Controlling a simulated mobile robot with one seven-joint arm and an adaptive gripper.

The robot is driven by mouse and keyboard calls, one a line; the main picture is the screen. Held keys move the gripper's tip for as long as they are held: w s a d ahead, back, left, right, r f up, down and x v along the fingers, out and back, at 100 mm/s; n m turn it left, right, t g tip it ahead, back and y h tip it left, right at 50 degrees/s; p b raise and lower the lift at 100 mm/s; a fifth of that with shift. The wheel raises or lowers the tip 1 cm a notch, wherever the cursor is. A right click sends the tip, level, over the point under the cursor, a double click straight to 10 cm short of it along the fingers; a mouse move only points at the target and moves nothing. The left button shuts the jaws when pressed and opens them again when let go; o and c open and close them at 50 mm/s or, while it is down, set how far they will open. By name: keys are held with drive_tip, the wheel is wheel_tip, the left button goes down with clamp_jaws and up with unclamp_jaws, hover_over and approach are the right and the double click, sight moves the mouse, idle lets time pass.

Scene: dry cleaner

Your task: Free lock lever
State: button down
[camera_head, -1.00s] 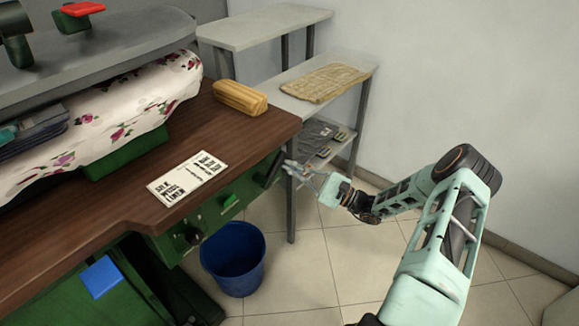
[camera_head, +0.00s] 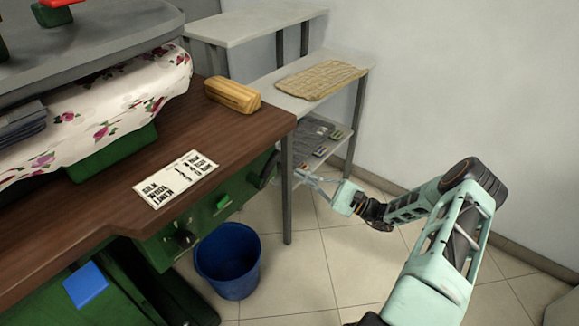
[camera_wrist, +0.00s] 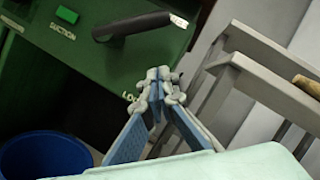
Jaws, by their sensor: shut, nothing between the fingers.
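The lock lever (camera_head: 267,170) is a black handle at the right end of the green panel (camera_head: 215,208) under the table. In the wrist view the lever (camera_wrist: 132,25) sticks out from the panel, with a pale end at its right. A partly hidden label starting "LO" is below it. My gripper (camera_head: 296,179) is just right of the lever in the head view. In the wrist view my gripper (camera_wrist: 160,84) has its fingertips together, with nothing between them, below and right of the lever. The fingers look apart from the lever.
A green button (camera_head: 223,201) and a dark knob (camera_head: 184,238) are on the panel. A blue bucket (camera_head: 228,260) stands on the floor below. A grey shelf (camera_head: 362,100) is right of the table. A wooden brush-like block (camera_head: 232,95) and a printed card (camera_head: 176,180) lie on the tabletop.

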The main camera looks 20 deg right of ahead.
drive_tip(key=v, duration=0.5)
drive_tip(key=shift+s+f, duration=0.1)
drive_tip(key=shift+a, duration=0.1)
